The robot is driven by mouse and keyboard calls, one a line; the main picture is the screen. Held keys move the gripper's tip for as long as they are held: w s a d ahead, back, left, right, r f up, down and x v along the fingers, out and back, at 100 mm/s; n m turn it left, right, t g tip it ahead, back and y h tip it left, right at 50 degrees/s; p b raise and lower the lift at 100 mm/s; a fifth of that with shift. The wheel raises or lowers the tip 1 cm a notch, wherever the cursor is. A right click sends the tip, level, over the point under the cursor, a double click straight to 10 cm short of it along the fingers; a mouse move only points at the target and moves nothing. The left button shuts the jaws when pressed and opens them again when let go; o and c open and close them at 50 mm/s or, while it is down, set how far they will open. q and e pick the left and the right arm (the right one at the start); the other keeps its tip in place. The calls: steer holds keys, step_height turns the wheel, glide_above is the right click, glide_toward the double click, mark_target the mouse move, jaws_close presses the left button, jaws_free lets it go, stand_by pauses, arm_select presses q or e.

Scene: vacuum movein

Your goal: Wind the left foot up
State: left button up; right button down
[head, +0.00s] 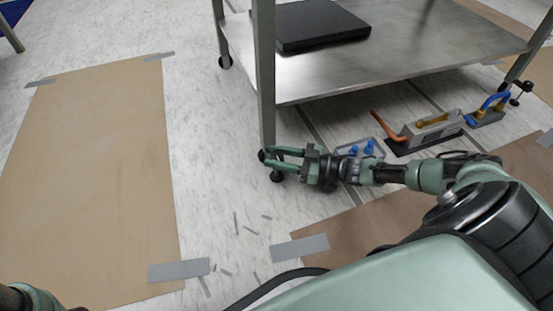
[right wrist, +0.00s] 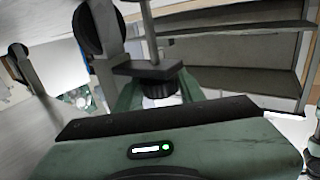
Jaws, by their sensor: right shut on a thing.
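The left foot (head: 276,176) is a small black levelling foot at the bottom of the cart's near left leg (head: 264,90). My right gripper (head: 270,157) reaches in low from the right, its green fingers around the foot at the leg's base. In the right wrist view the fingers (right wrist: 160,100) close on a dark ridged collar (right wrist: 158,86) below a dark plate (right wrist: 150,69) on the leg. The fingers partly hide the collar. Only a piece of my left arm shows at the lower left of the head view; its gripper is out of view.
The cart's steel shelf (head: 420,62) overhangs behind my right gripper, with a black slab (head: 318,25) on it. A tray with blue knobs (head: 362,149), an orange-handled clamp (head: 428,128) and a blue-handled clamp (head: 487,110) lie right. Taped brown sheet (head: 90,185) covers the floor left.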

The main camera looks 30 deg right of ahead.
steer(key=shift+n+g+y, duration=1.2)
steer(key=shift+g+y, duration=0.1)
steer(key=shift+g, duration=0.1)
steer(key=c, duration=0.9)
jaws_free()
steer(key=shift+o, duration=0.2)
steer(key=p+v, duration=0.2)
steer(key=v, duration=0.6)
